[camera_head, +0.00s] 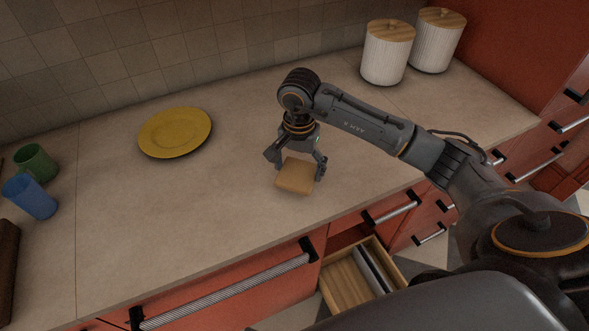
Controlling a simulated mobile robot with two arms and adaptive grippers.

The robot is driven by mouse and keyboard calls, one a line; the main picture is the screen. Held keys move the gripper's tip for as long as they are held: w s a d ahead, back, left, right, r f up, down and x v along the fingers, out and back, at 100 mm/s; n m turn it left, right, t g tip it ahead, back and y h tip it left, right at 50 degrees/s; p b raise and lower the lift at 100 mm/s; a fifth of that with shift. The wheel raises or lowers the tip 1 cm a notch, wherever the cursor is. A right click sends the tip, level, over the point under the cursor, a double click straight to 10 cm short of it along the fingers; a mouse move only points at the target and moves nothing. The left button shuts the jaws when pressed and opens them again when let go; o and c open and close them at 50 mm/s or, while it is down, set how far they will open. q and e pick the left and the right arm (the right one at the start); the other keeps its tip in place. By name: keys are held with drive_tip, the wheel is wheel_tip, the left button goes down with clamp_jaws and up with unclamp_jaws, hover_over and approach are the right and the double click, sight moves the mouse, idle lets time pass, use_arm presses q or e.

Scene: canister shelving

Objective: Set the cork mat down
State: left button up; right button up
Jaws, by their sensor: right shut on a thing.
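The cork mat (295,178) is a small tan square at the middle of the countertop (215,225). My right gripper (297,166) points down over the mat and is shut on it, with one finger at its left side and one at its right. The mat looks at or just above the counter; I cannot tell whether it touches. My left gripper is not in view.
A yellow plate (175,131) lies to the left. A green cup (37,162) and a blue cup (30,196) are at the far left. Two white canisters with wooden lids (386,55) stand at the back right. An open drawer (345,283) sticks out below the counter's front edge.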

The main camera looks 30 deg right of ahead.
sight(295, 177)
drive_tip(key=shift+w+f, duration=0.5)
drive_tip(key=shift+f, duration=0.1)
drive_tip(key=f+p, duration=0.1)
drive_tip(key=f, duration=0.1)
drive_tip(key=f+p, duration=0.1)
drive_tip(key=shift+w+a+f+p, duration=0.1)
drive_tip(key=shift+w+f+p, duration=0.15)
drive_tip(key=shift+p, duration=0.05)
drive_tip(key=shift+f, duration=0.15)
drive_tip(key=shift+f, duration=0.1)
drive_tip(key=o, duration=1)
